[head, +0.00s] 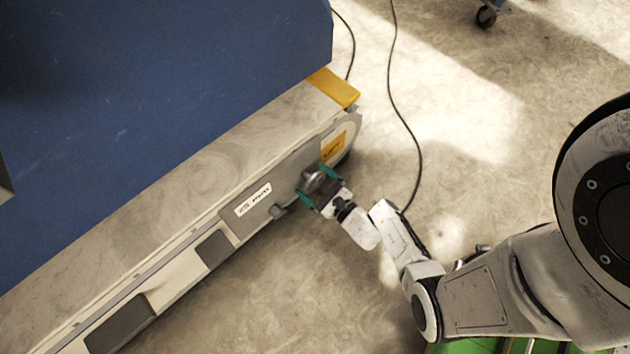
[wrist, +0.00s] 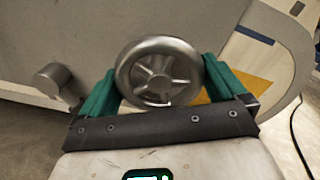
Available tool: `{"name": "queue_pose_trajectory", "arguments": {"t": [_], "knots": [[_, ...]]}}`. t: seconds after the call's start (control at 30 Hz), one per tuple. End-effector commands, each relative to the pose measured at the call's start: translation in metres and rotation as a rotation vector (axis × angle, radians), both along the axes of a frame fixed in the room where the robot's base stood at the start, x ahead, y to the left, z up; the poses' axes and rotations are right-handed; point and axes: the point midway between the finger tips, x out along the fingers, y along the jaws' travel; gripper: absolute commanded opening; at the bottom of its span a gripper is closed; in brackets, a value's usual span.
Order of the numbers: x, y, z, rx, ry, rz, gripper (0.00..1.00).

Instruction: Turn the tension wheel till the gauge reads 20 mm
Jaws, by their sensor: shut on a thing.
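The tension wheel (wrist: 160,70) is a grey metal handwheel with several spokes, on the side of a long grey machine. It also shows in the head view (head: 314,181), partly hidden by my gripper. My gripper (wrist: 160,82) has green fingers, one on each side of the wheel's rim, and is shut on it. In the head view my gripper (head: 318,187) reaches the machine's side from the lower right. I cannot make out a gauge or any reading in either view.
A short grey knob (wrist: 55,80) sticks out left of the wheel, also in the head view (head: 278,210). A yellow label (head: 334,147) is on the machine's rounded end. A black cable (head: 405,110) runs over the concrete floor. The floor below the machine is clear.

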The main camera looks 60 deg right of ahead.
Motion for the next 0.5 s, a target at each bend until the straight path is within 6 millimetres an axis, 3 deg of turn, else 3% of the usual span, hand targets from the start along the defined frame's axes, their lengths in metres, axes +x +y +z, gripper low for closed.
{"name": "queue_pose_trajectory", "arguments": {"t": [0.5], "knots": [[-0.0018,0.0006,-0.0021,0.096,-0.023,-0.003,0.68]]}}
